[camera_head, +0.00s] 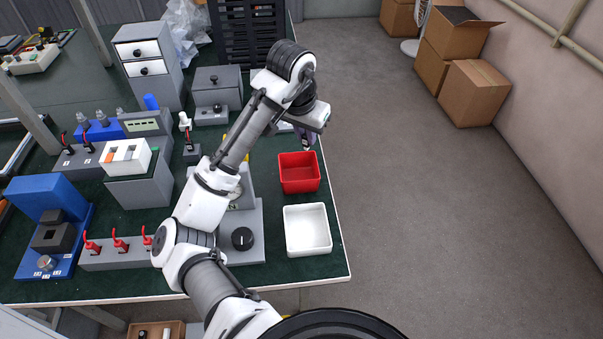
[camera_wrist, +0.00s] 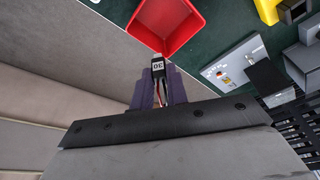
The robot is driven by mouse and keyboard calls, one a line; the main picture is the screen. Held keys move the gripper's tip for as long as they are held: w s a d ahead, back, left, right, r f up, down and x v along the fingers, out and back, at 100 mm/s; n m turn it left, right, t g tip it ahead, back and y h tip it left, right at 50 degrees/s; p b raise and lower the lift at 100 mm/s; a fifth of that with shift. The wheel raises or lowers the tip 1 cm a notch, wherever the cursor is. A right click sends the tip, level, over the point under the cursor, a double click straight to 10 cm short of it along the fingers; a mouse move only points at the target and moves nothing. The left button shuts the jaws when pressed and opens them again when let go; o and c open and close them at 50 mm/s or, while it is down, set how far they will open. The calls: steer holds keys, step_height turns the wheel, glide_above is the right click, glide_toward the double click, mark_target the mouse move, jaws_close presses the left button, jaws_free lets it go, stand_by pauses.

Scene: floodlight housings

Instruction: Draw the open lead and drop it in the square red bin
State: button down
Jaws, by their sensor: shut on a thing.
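The square red bin (camera_head: 300,187) stands empty on the green table near its right edge; it also shows at the top of the wrist view (camera_wrist: 187,38). My gripper (camera_head: 307,143) is above the table just behind the red bin. In the wrist view its purple fingers (camera_wrist: 159,88) are shut on the lead (camera_wrist: 158,69), which has a black end with a white marked label and red and white wires. The label end points toward the bin's rim in that view. The lead is too small to make out in the head view.
A white bin (camera_head: 308,251) stands in front of the red one. Grey housings, a dial box (camera_head: 242,238) and red-lever switches (camera_head: 119,243) fill the table to the left. Cardboard boxes (camera_head: 474,93) stand on the floor at the back right. The floor right of the table is clear.

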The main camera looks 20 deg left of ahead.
mark_target(305, 147)
steer(key=shift+f+b, duration=2.55)
steer(key=shift+f, duration=0.35)
steer(key=c, duration=1.3)
jaws_free()
steer(key=shift+r, duration=0.1)
steer(key=v, duration=1.3)
steer(key=shift+r, duration=0.35)
steer(key=shift+s+a, duration=0.1)
